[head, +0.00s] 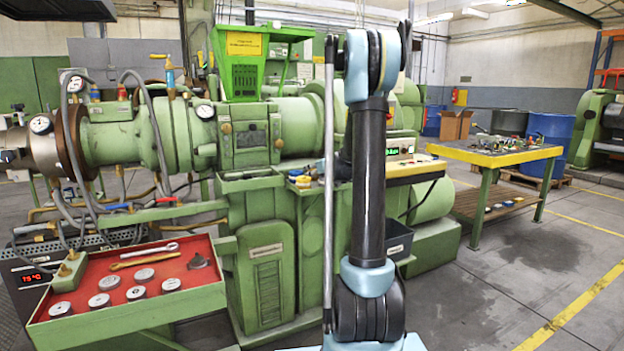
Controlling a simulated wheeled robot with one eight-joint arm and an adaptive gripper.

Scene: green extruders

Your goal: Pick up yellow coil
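A small yellow ring-like thing (303,181), which looks like the yellow coil, sits on the ledge of the green extruder (270,207), left of my arm. It is small in the picture, and its exact shape is hard to tell. Some small dark and blue items lie beside it. My arm stands upright in front of the extruder and hides part of it. My gripper is not in view, so I cannot see what state it is in.
A red-topped tray (131,269) with metal discs and wrenches stands at the lower left. A yellow-edged table (493,154) with small parts stands at the right, near a blue barrel (550,140). The grey floor (520,270) at the lower right is clear.

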